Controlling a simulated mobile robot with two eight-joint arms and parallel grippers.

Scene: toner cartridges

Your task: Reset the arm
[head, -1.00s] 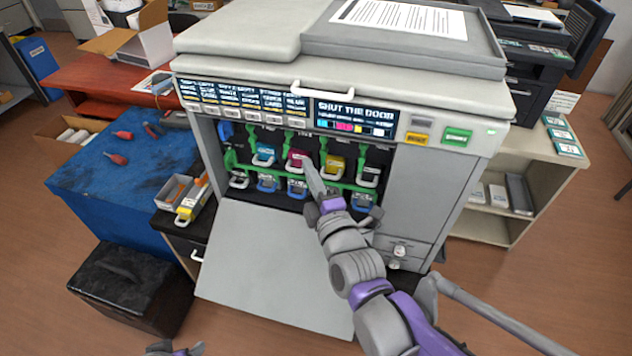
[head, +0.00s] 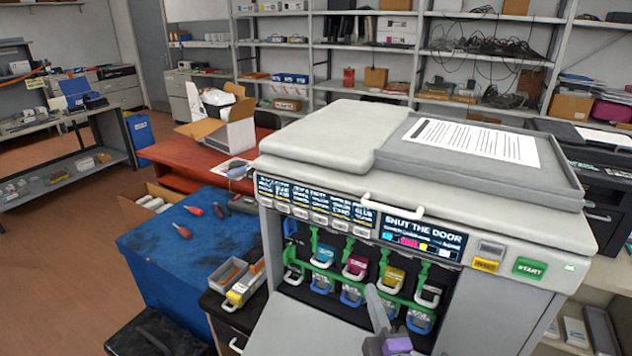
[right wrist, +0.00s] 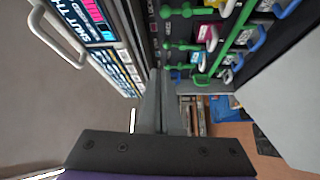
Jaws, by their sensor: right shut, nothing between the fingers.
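My right gripper (head: 376,308) is shut and empty in front of the printer's open cartridge bay. In the right wrist view its two fingers (right wrist: 162,105) lie together, close to the bay's upper edge. The printer (head: 420,200) has its front door (head: 300,330) folded down. Inside the bay are toner cartridges with coloured labels, among them a magenta one (head: 355,266) and a yellow one (head: 393,278), with green levers between them. The printer's display reads "SHUT THE DOOR". My left gripper is not in the head view now.
A blue workbench (head: 190,250) with red tools stands left of the printer. A small tray (head: 228,274) and a yellow-labelled cartridge (head: 245,287) lie on a dark cabinet beside the bay. A red table (head: 190,160) carries an open cardboard box (head: 225,125). Shelves line the back wall.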

